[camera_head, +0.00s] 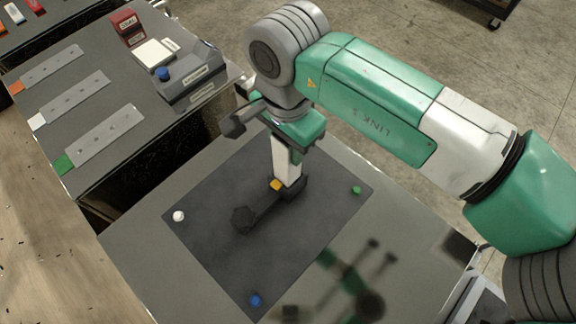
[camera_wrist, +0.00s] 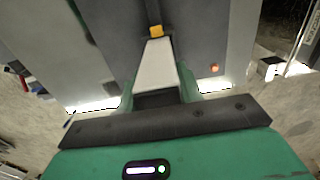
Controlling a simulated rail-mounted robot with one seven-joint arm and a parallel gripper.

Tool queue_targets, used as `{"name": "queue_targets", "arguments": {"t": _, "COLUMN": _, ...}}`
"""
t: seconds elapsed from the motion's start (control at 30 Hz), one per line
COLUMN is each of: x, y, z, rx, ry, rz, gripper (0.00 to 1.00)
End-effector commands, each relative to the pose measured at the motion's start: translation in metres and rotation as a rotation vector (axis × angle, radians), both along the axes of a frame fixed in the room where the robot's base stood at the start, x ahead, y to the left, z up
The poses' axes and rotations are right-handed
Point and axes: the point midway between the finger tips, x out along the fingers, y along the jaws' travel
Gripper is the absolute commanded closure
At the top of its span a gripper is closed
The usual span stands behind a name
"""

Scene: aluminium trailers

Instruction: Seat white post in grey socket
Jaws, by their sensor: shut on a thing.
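The white post (camera_head: 286,165) hangs upright below my gripper (camera_head: 288,146) over the dark mat (camera_head: 215,235). An orange tab (camera_head: 275,184) shows at its lower end. In the wrist view the white post (camera_wrist: 156,65) lies between the two green fingers of my gripper (camera_wrist: 157,90), shut on it, with the orange tab (camera_wrist: 155,31) at its far end. A dark grey shape (camera_head: 295,188) lies around or just behind the post's foot; I cannot tell whether it is the grey socket or shadow. Whether the post touches it is unclear.
White (camera_head: 179,216), green (camera_head: 356,190) and blue (camera_head: 255,300) knobs mark mat corners. A side bench (camera_head: 60,125) at left holds metal strips, a grey box (camera_head: 190,80) with a blue knob and a red block (camera_head: 127,27). The mat's front part is clear apart from a dark elongated shape.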

Motion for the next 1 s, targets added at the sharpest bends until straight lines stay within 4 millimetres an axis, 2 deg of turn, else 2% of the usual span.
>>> {"name": "queue_targets", "arguments": {"t": 0.07, "x": 0.0, "y": 0.0, "z": -0.001, "rx": 0.001, "ry": -0.002, "rz": 0.0, "gripper": 1.0}}
{"name": "queue_targets", "arguments": {"t": 0.13, "x": 0.0, "y": 0.0, "z": -0.011, "rx": 0.001, "ry": -0.001, "rz": 0.001, "gripper": 1.0}}
{"name": "queue_targets", "arguments": {"t": 0.33, "x": 0.0, "y": 0.001, "z": -0.051, "rx": 0.002, "ry": -0.002, "rz": 0.001, "gripper": 1.0}}
{"name": "queue_targets", "arguments": {"t": 0.7, "x": 0.0, "y": 0.0, "z": -0.054, "rx": 0.0, "ry": -0.003, "rz": 0.002, "gripper": 1.0}}
{"name": "queue_targets", "arguments": {"t": 0.73, "x": 0.0, "y": 0.0, "z": -0.055, "rx": 0.001, "ry": -0.002, "rz": 0.002, "gripper": 0.62}}
{"name": "queue_targets", "arguments": {"t": 0.8, "x": 0.0, "y": 0.0, "z": -0.053, "rx": 0.001, "ry": -0.002, "rz": 0.002, "gripper": 0.48}}
{"name": "queue_targets", "arguments": {"t": 0.83, "x": 0.0, "y": 0.0, "z": -0.053, "rx": 0.001, "ry": -0.002, "rz": 0.002, "gripper": 0.42}}
{"name": "queue_targets", "arguments": {"t": 1.0, "x": 0.0, "y": 0.0, "z": -0.053, "rx": 0.001, "ry": -0.002, "rz": 0.002, "gripper": 0.42}}
